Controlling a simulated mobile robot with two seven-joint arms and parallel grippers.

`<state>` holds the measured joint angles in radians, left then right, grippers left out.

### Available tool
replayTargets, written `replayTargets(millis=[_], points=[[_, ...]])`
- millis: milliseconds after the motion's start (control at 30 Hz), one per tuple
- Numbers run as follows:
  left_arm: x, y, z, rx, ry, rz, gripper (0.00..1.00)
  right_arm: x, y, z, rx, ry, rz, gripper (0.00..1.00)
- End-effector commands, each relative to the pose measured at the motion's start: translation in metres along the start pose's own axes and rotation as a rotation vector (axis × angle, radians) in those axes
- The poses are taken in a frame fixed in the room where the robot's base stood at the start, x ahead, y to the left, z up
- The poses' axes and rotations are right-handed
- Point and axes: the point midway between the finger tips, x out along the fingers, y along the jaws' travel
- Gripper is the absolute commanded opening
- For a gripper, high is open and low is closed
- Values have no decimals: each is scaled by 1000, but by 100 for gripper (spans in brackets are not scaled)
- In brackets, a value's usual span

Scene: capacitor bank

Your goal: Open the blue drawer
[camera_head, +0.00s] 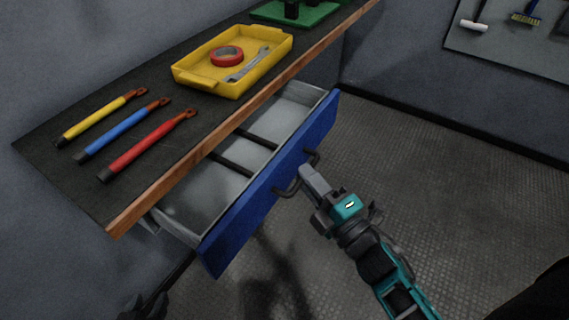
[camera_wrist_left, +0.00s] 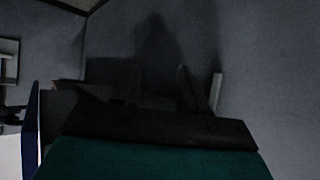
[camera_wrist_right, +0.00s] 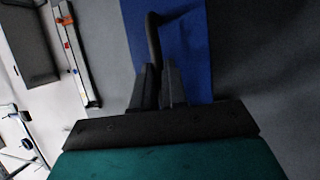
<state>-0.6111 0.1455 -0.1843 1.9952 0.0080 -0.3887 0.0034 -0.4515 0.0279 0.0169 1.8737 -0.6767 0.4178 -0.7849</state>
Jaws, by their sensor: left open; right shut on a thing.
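The blue drawer (camera_head: 232,226) under the workbench is pulled out, its grey interior showing two dark crossbars. Its dark handle (camera_head: 284,191) is on the blue front, and the handle also shows in the right wrist view (camera_wrist_right: 154,42). My right gripper (camera_head: 307,174) is shut on the handle, hiding its middle; its fingers (camera_wrist_right: 159,86) show close together at the handle in the right wrist view. My left gripper (camera_head: 146,304) is low at the left bottom edge, dark and partly cut off. Its spread fingers (camera_wrist_left: 198,90) show empty in the left wrist view.
The workbench (camera_head: 190,130) holds a yellow tray (camera_head: 188,78) with red tape (camera_head: 227,56) and a wrench (camera_head: 247,66). Yellow, blue and red-handled tools lie at its left. A tool board (camera_head: 510,45) hangs on the wall. The floor right of the drawer is clear.

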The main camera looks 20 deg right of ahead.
Motion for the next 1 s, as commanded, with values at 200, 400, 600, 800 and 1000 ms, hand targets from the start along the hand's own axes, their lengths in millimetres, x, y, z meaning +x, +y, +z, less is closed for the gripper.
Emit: replayTargets(millis=[200, 400, 600, 800, 1000], points=[[-3, -3, 2, 2, -11, -7, 43, -55, 11, 22, 0, -1, -6, 0], [-5, -4, 0, 3, -6, -9, 43, -84, 17, 35, 0, -1, -3, 0], [-5, -4, 1, 3, -7, -11, 43, -96, 19, 40, 1, -1, -1, 0], [-5, -5, 2, 3, -10, -12, 43, -98, 20, 41, 1, -1, -1, 0], [-5, -5, 3, 3, -13, -12, 43, -98, 20, 41, 1, -1, -1, 14]])
